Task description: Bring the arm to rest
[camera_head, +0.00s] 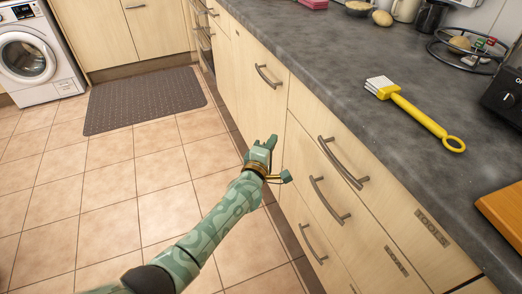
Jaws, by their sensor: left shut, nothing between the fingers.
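My left arm comes in from the bottom left and reaches up over the tiled floor. My left gripper (266,158) is shut and empty, in front of the cream drawer fronts and below the counter's edge. It appears apart from the drawer handles. My right arm and gripper are not in view.
The dark worktop (345,67) runs along the right and bears a yellow-handled brush (419,114), a wire rack (462,50) and a wooden board (505,213). Drawer handles (342,163) stick out near my gripper. A washing machine (36,55) and mat (145,100) lie beyond open floor.

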